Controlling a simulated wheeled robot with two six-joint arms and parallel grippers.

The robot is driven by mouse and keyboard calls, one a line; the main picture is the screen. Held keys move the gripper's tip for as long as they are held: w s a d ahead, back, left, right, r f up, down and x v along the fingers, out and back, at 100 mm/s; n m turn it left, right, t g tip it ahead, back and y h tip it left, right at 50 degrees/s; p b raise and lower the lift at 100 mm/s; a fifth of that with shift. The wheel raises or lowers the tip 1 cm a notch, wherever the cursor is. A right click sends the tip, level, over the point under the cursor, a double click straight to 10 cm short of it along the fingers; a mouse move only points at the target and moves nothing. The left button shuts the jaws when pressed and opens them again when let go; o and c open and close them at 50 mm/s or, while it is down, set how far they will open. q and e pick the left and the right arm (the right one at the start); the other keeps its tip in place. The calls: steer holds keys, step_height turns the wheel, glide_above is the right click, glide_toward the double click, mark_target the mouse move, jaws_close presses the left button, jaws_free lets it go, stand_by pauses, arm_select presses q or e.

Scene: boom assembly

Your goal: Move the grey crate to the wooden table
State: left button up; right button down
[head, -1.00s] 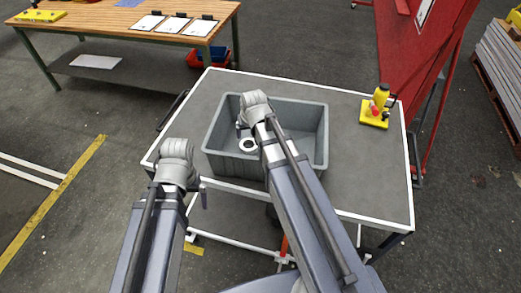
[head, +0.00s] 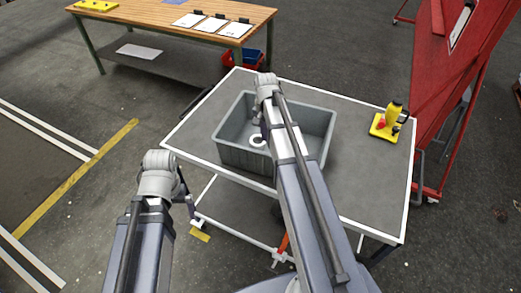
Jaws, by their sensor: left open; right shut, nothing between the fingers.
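The grey crate (head: 240,160) stands upright on the grey top of a white-framed cart (head: 365,180), left of its middle. The wooden table (head: 150,14) is at the back left, apart from the cart. My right arm reaches over the crate; its gripper (head: 262,128) points down at the crate's inside, mostly hidden behind the wrist, shut and empty. A white ring (head: 257,140) shows in the crate beside it. My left gripper (head: 184,192) is open, in front of the cart's left corner, mostly hidden by its wrist and clear of the crate.
A yellow device (head: 388,123) stands at the cart's right. Clipboards (head: 213,23) and a yellow item (head: 96,5) lie on the wooden table. Red and blue bins (head: 243,60) are under its right end. A red frame (head: 440,100) stands right. The floor at left is clear.

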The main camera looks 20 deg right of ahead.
mark_target(261, 159)
step_height(261, 159, down, 10)
steer(key=b, duration=1)
steer(key=shift+f, duration=0.2)
steer(key=s+a, duration=0.2)
steer(key=shift+s+a+r, duration=0.3)
steer(key=shift+s+r, duration=0.05)
steer(key=shift+a, duration=0.15)
steer(key=s+a, duration=0.7)
steer(key=a, duration=0.1)
steer(key=shift+s+a, duration=0.3)
steer(key=shift+a, duration=0.1)
steer(key=shift+w, duration=0.1)
